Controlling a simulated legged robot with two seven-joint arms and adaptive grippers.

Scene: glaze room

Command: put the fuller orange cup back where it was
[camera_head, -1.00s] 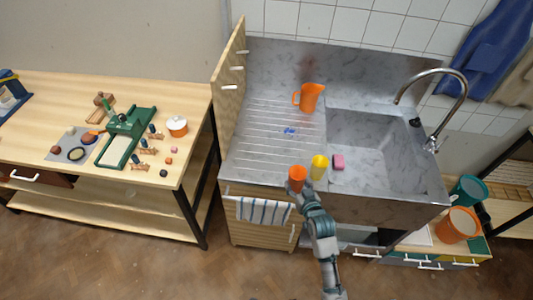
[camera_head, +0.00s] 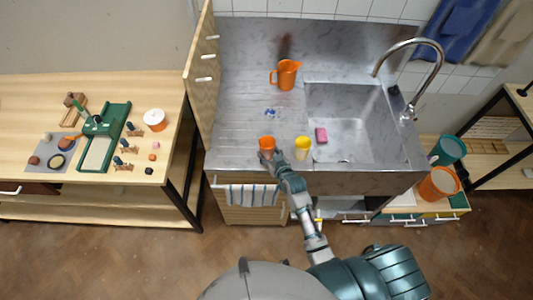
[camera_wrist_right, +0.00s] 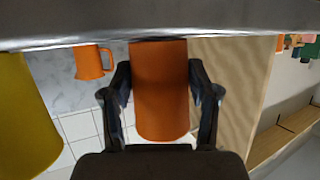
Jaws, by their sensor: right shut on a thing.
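An orange cup (camera_head: 267,142) is at the front left of the grey sink counter (camera_head: 232,150). My right gripper (camera_head: 268,156) is shut on it. In the right wrist view the orange cup (camera_wrist_right: 160,90) sits between the two dark fingers (camera_wrist_right: 160,105), and this view is upside down. I cannot tell whether the cup touches the counter, and its contents are not clear. A yellow cup (camera_head: 303,144) stands just right of it in the head view, and it also shows at the left of the right wrist view (camera_wrist_right: 25,120). My left gripper is not in view.
An orange jug (camera_head: 287,75) stands farther back on the counter. A wooden panel (camera_head: 201,70) borders the counter's left side. The ribbed area behind the cup is mostly clear.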

